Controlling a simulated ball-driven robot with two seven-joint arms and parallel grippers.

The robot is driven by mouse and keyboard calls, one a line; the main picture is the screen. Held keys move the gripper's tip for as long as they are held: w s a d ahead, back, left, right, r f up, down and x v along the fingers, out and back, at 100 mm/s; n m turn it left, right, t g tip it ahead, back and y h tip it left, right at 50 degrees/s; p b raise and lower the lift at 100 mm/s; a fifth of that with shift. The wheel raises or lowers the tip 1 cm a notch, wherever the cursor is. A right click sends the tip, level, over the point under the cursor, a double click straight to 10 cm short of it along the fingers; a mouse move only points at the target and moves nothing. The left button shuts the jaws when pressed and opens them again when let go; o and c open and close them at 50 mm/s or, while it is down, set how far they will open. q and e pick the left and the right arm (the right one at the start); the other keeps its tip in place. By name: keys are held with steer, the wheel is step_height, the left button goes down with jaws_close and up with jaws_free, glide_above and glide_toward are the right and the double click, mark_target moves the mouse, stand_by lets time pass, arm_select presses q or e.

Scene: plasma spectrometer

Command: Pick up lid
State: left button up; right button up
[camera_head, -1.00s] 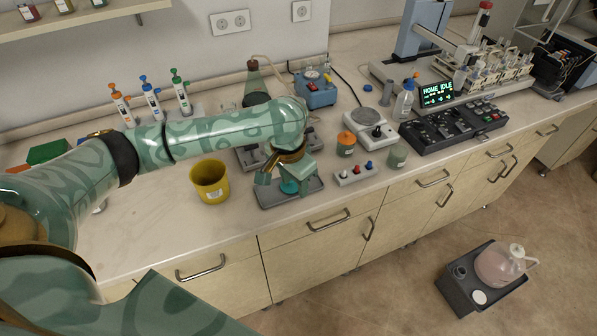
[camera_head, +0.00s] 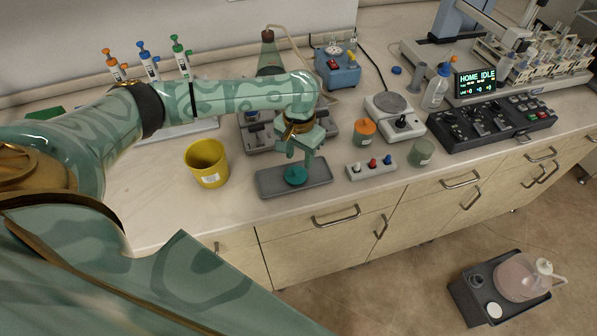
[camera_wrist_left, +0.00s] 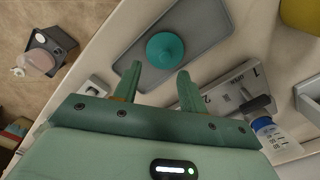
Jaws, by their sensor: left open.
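The lid is a round teal piece (camera_head: 296,175) with a raised knob, lying on a grey tray (camera_head: 262,184) near the front edge of the bench. In the left wrist view the lid (camera_wrist_left: 165,50) sits near the middle of the tray (camera_wrist_left: 207,22). My left gripper (camera_head: 300,158) is above the lid, pointing down. In the left wrist view its two fingers (camera_wrist_left: 157,85) are spread, with nothing between them, and the lid lies just beyond the tips. My right gripper is not in view.
A yellow beaker (camera_head: 206,164) stands left of the tray. A switch box (camera_head: 371,167), an orange-lidded jar (camera_head: 364,131) and a stirrer plate (camera_head: 394,116) stand to the right. A numbered grey holder (camera_wrist_left: 225,92) is close beside the fingers. Bare bench lies left of the beaker.

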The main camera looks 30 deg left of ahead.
mark_target(295, 169)
arm_select(q)
steer(key=f, duration=0.1)
steer(key=b, duration=0.1)
steer(key=s+f, duration=0.1)
steer(key=shift+a+f, duration=0.3)
steer(key=shift+a, duration=0.1)
steer(key=shift+w+f+b, duration=0.2)
steer(key=shift+f+b, duration=0.45)
steer(key=shift+f, duration=0.45)
steer(key=shift+w, duration=0.1)
steer(key=shift+r, duration=0.15)
steer(key=shift+s, duration=0.2)
steer(key=c, duration=0.9)
jaws_close()
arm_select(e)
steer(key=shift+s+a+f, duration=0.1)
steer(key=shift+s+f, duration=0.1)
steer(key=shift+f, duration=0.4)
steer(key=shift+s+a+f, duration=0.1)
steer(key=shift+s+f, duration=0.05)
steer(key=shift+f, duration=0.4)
